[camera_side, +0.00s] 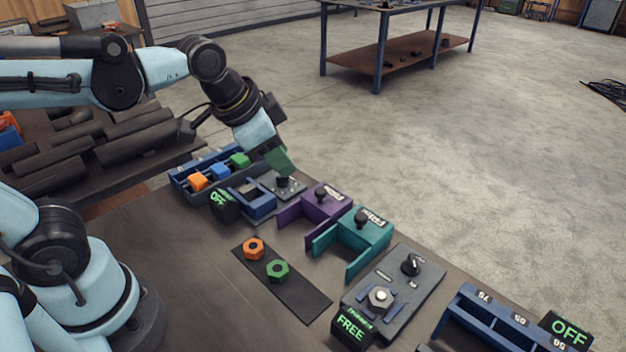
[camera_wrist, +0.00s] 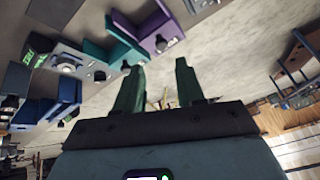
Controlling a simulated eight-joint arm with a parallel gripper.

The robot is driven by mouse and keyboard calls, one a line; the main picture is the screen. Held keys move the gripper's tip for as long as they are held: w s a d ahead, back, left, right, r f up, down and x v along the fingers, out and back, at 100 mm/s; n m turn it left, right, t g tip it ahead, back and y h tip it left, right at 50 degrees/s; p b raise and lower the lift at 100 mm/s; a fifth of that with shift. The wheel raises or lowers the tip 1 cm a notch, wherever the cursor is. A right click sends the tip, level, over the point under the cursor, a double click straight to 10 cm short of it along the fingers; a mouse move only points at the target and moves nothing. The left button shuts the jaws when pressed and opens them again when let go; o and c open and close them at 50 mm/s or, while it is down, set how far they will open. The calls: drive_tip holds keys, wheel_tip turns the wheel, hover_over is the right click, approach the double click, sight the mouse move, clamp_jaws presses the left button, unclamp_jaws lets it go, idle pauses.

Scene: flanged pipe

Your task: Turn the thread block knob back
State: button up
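A dark grey block plate (camera_side: 425,290) at the front right carries a black knob (camera_side: 411,265) with a light pointer mark, a pale hex nut (camera_side: 380,298) and a display reading FREE (camera_side: 351,327). The smaller text on this display is hard to read. In the wrist view the FREE display (camera_wrist: 38,60) and the nut (camera_wrist: 67,68) show at the left. My gripper (camera_side: 283,163) is far to the left of this plate in the side view, close above another black knob (camera_side: 283,181) on a small grey plate. In the wrist view its green fingers (camera_wrist: 159,85) stand apart; no object shows gripped between them.
Purple (camera_side: 318,203) and teal (camera_side: 352,240) brackets stand between my gripper and the FREE plate. An orange nut (camera_side: 253,248) and a green nut (camera_side: 277,270) sit on a dark strip (camera_side: 300,298). Two OFF displays (camera_side: 224,206) (camera_side: 567,330) stand beside blue racks.

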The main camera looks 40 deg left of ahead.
drive_tip(key=w+d+r+m+g, duration=0.25)
drive_tip(key=w+d+m, duration=0.45)
drive_tip(key=d+m, duration=0.4)
drive_tip(key=m+g, duration=0.3)
drive_tip(key=m, duration=0.9)
hover_over(414, 259)
wheel_tip(414, 259, down, 4)
drive_tip(key=shift+y, duration=0.3)
wheel_tip(414, 259, down, 12)
drive_tip(key=shift+f, duration=0.1)
clamp_jaws()
